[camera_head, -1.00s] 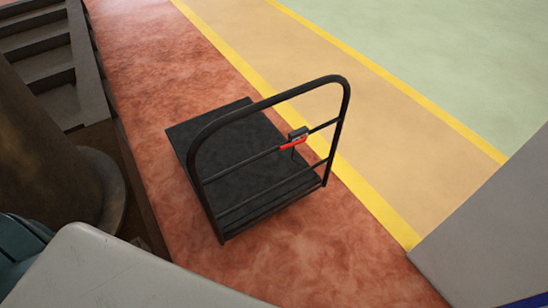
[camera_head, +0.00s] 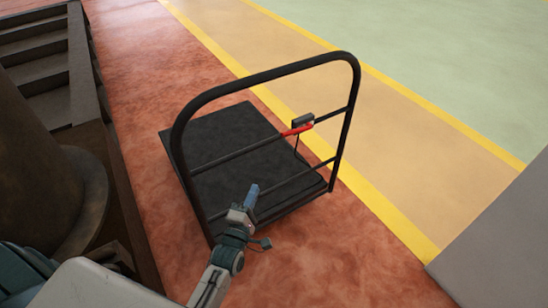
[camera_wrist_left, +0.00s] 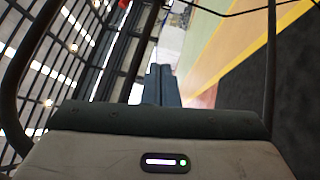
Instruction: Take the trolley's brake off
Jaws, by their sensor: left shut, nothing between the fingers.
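The trolley (camera_head: 222,139) is a flat black platform with a tubular black push handle, standing on the red floor. A red brake lever (camera_head: 297,131) with a dark grey housing (camera_head: 303,120) sits on the handle's upper crossbar, towards its right upright. A thin dark cable hangs below it. My left gripper (camera_head: 252,194) is shut and empty, in front of the handle and below and left of the lever. Its blue-grey fingers also show in the left wrist view (camera_wrist_left: 161,84), close together. My right gripper is out of view.
A dark brown rounded column (camera_head: 50,150) and dark steps (camera_head: 35,50) stand at the left. A grey surface (camera_head: 490,230) fills the lower right. A yellow line (camera_head: 385,220) borders the red floor. The floor right of the trolley is free.

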